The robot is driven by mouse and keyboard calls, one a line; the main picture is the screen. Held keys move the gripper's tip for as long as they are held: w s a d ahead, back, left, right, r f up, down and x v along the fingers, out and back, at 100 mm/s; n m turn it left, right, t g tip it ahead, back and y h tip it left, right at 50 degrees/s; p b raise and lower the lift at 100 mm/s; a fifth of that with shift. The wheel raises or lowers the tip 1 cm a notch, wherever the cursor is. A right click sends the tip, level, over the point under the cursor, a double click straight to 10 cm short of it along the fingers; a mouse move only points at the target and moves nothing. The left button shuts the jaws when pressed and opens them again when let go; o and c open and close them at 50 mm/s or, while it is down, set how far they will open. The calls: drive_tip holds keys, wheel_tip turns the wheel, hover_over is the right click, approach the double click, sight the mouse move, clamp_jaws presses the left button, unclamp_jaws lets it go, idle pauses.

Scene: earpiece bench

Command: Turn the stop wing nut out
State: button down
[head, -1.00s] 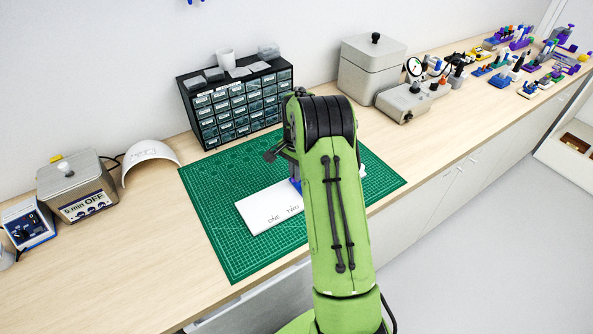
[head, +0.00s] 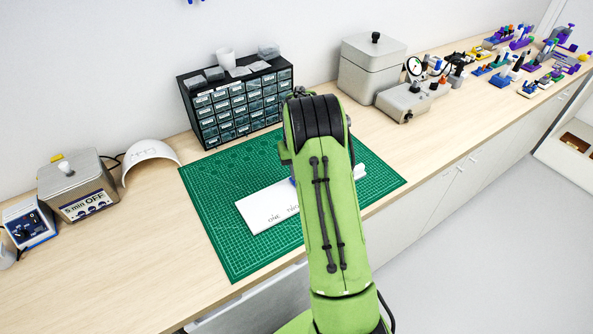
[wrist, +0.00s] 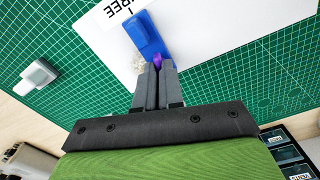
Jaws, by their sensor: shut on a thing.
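In the wrist view my gripper (wrist: 156,70) is shut on a small purple piece (wrist: 157,60), which looks like the wing nut. Only its top shows between the fingertips. It sits at the near end of a blue block (wrist: 147,34), which lies on a white card (wrist: 205,35) with printed words. In the head view my arm hides the gripper and the purple piece. A bit of blue shows there beside the arm, and the card (head: 262,212) lies on the green mat.
The green cutting mat (head: 218,236) covers the middle of the bench. A pale grey object (wrist: 36,76) lies on it in the wrist view. A dark drawer cabinet (head: 240,105) stands behind, a grey box (head: 371,75) behind right. The mat's left part is clear.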

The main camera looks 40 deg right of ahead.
drive_tip(key=shift+s+f+n, duration=0.1)
drive_tip(key=shift+f+n, duration=0.05)
drive_tip(key=shift+n, duration=0.65)
drive_tip(key=shift+s+f+n, duration=0.1)
drive_tip(key=shift+n, duration=1)
drive_tip(key=c, duration=1.2)
unclamp_jaws()
drive_tip(key=shift+c, duration=0.2)
wheel_tip(320, 180, up, 16)
drive_tip(key=p, duration=0.2)
drive_tip(key=shift+w, duration=0.15)
